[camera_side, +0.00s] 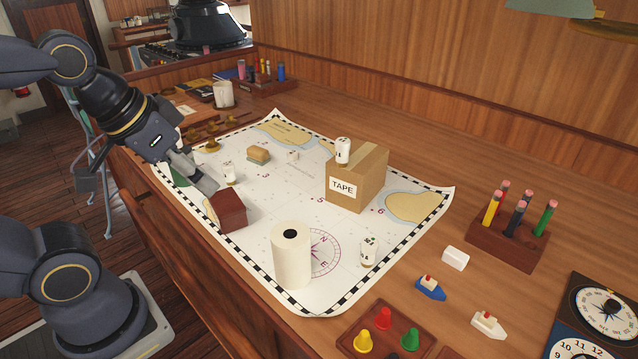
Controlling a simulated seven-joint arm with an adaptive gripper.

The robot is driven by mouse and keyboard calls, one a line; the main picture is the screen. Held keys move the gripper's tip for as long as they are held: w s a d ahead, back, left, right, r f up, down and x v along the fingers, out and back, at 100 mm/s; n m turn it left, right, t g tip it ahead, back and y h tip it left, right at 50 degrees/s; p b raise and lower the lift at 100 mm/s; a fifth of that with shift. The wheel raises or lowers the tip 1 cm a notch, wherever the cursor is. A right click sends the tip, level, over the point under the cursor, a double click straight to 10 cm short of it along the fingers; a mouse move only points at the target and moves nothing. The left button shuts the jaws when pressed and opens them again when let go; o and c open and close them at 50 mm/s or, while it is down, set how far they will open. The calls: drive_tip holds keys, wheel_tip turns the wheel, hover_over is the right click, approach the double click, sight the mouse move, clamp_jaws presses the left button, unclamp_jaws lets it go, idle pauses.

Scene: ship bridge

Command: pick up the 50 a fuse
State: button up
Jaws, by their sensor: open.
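Several small white cylinders with dark markings look like fuses; the labels are too small to read, so I cannot tell which is the 50 A fuse. One cylinder (343,150) stands on top of the tape box (345,188). Another cylinder (368,252) stands on the chart at the front right. A third cylinder (229,173) stands just right of my gripper, behind a dark red house-shaped block (229,212). A smaller white piece (293,156) sits farther back. My gripper (208,184) is open, low over the chart's left side, its fingertips close to the red block.
A white paper roll (291,258) stands upright on the chart (265,205). A tan block (258,154) lies farther back. A wooden pencil holder (506,244), toy boats (431,288) and a peg tray (368,347) are at right and front. The chart's middle is fairly clear.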

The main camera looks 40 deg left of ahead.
drive_tip(key=shift+o, duration=0.6)
drive_tip(key=w+d+r+g, duration=0.1)
drive_tip(key=w+d+r, duration=0.1)
drive_tip(key=w+r, duration=0.45)
drive_tip(key=m+g, duration=0.3)
drive_tip(key=g, duration=0.2)
hover_over(370, 241)
wheel_tip(370, 241, down, 10)
drive_tip(key=f, duration=1)
drive_tip(key=shift+s+a, duration=0.2)
drive_tip(key=shift+a, duration=0.2)
drive_tip(key=f, duration=0.5)
drive_tip(key=shift+w+d+f, duration=0.1)
drive_tip(key=shift+d+f, duration=0.3)
